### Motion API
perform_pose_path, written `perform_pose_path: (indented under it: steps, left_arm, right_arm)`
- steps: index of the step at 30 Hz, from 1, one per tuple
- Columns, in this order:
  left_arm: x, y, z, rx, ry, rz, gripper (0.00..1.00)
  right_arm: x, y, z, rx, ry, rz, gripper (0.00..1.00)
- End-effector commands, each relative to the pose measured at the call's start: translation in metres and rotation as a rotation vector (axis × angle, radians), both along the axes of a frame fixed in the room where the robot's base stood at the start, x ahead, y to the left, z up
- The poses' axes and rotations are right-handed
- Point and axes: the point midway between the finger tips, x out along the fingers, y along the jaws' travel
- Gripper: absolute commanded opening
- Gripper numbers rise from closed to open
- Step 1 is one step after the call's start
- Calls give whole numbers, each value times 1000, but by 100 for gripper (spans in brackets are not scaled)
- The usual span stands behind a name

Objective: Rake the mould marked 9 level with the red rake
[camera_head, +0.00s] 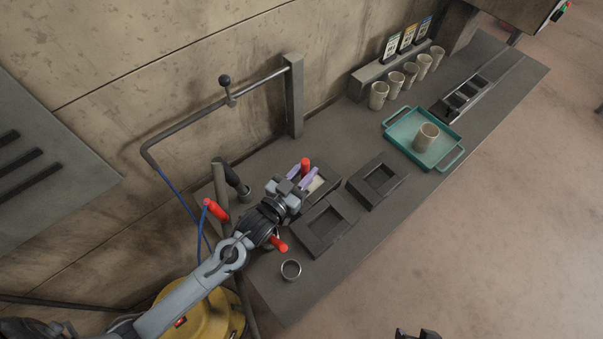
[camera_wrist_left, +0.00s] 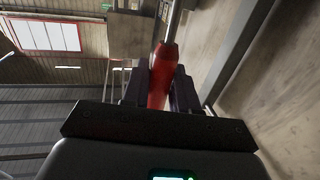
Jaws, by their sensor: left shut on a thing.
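My left gripper (camera_head: 307,180) is shut on the red rake, whose handle (camera_head: 305,165) stands up between the purple fingers. In the left wrist view the red handle (camera_wrist_left: 162,75) sits between the dark jaws (camera_wrist_left: 160,90), with a metal shaft beyond it. The gripper is over a dark square mould (camera_head: 328,187) with pale fill showing inside; the gripper covers part of it. The rake's head is hidden, so I cannot tell whether it touches the fill. No number is readable on any mould. A dark part at the bottom edge seems to be my right gripper (camera_head: 416,334), mostly cut off.
Two more dark moulds (camera_head: 326,226) (camera_head: 377,180) lie beside it, looking empty. A metal ring (camera_head: 291,269) is near the front. A teal tray (camera_head: 396,123) holds a beige cup (camera_head: 426,137). Several cups stand by the wall. A post with a rail (camera_head: 294,95) rises behind.

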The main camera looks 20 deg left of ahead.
Motion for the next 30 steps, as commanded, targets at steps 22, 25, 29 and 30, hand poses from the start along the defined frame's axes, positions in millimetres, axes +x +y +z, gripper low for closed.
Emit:
perform_pose_path:
  steps: [22,25,29,30]
  left_arm:
    - [47,-18,6,0,-2,0,0]
    - [49,-19,7,0,-2,0,0]
    - [51,-19,7,-1,-3,0,0]
    - [51,-20,7,-1,-3,0,0]
  right_arm:
    - [0,2,1,7,1,-4,57]
    - [0,1,0,5,2,-3,57]
    - [0,0,0,0,1,0,57]
    - [0,0,0,-2,1,2,57]
